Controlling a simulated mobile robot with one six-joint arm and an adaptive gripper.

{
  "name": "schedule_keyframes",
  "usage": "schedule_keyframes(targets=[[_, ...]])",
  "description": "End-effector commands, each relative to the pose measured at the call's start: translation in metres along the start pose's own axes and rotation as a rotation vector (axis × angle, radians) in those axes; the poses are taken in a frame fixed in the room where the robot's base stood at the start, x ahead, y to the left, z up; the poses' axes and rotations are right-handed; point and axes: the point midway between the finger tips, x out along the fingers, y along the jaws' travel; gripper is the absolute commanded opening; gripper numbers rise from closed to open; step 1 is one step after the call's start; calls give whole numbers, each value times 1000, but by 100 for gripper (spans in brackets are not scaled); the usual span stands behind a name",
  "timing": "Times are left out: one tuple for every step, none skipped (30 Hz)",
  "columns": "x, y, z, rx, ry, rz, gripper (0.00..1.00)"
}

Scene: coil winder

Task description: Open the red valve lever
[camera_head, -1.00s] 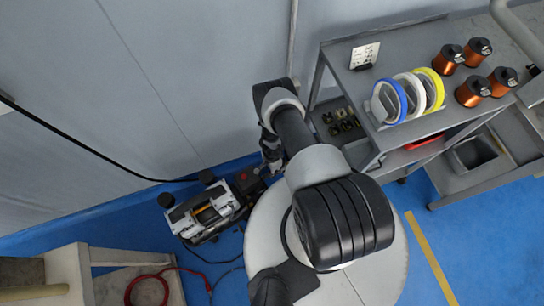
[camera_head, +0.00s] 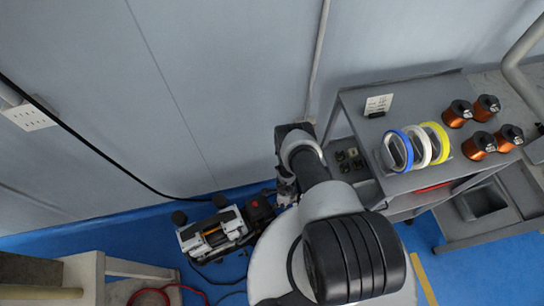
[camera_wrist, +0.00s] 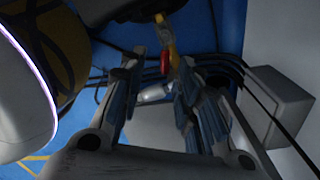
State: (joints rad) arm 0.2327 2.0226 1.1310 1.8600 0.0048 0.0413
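The red valve lever (camera_wrist: 165,60) shows in the wrist view at the top middle, small and dark. It sits by a yellow, brass-like fitting (camera_wrist: 172,47) under a dark body. My gripper (camera_wrist: 162,78) is open, its two blue-padded fingers apart. The lever appears in line with the gap between the fingertips; I cannot tell how far beyond them it is, and no contact shows. In the head view my gripper (camera_head: 287,192) is low by the wall, just right of a small black and silver machine (camera_head: 214,232). The lever cannot be made out there.
A grey cart (camera_head: 400,186) with tape rolls (camera_head: 416,147) and copper spools (camera_head: 480,145) stands to the right. Dark cables (camera_wrist: 225,62) cross behind the fingers, near a grey box (camera_wrist: 282,105). A wall is behind the machine.

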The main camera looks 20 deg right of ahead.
Motion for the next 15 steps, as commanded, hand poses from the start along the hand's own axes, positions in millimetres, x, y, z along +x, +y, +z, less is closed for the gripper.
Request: schedule_keyframes(targets=[[-15, 1, 0, -2, 0, 1, 31], [-20, 1, 0, -2, 0, 1, 31], [-26, 1, 0, -1, 1, 1, 31], [-31, 1, 0, -1, 1, 1, 31], [-36, 1, 0, -2, 1, 1, 31], [-42, 1, 0, -3, 1, 1, 31], [-47, 1, 0, -3, 1, 1, 31], [-51, 1, 0, -2, 1, 1, 31], [-57, 1, 0, -2, 1, 1, 31], [-62, 1, 0, -2, 1, 1, 31], [-67, 1, 0, -3, 1, 1, 31], [-73, 1, 0, -3, 1, 1, 31], [-78, 1, 0, -3, 1, 1, 31], [-82, 1, 0, -2, 1, 2, 31], [-88, 1, 0, -2, 1, 1, 31]])
